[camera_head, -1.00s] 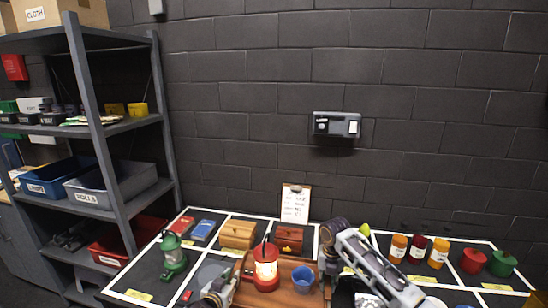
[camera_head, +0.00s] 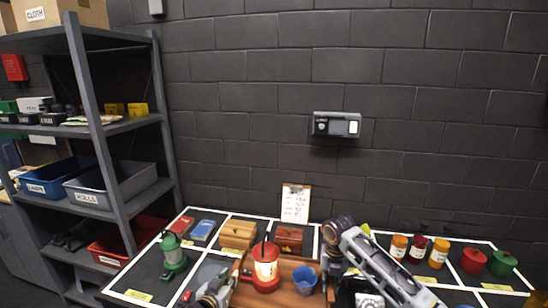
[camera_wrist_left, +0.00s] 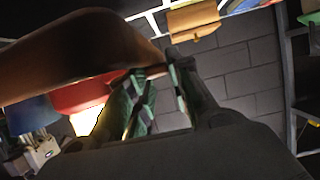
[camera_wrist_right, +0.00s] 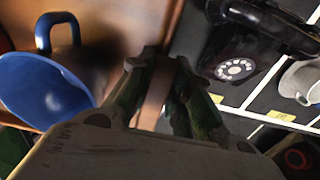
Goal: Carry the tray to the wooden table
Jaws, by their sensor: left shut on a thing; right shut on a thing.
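The brown wooden tray (camera_head: 287,292) is at the bottom middle of the head view, carrying a red lit lantern (camera_head: 265,268) and a blue mug (camera_head: 305,279). My left gripper (camera_head: 217,294) is shut on the tray's left side; the left wrist view shows the fingers (camera_wrist_left: 152,82) at the tray's edge (camera_wrist_left: 70,50). My right gripper (camera_head: 333,285) is shut on the right side; in the right wrist view its fingers (camera_wrist_right: 163,75) pinch the tray's edge beside the blue mug (camera_wrist_right: 45,90). The wooden table cannot be made out.
A dark, white-lined counter holds a green lantern (camera_head: 173,252), wooden boxes (camera_head: 237,234), a clipboard (camera_head: 295,203), jars (camera_head: 439,252) and red and green pots (camera_head: 473,261). A black telephone (camera_wrist_right: 240,60) is near my right gripper. A grey shelf (camera_head: 100,130) stands left.

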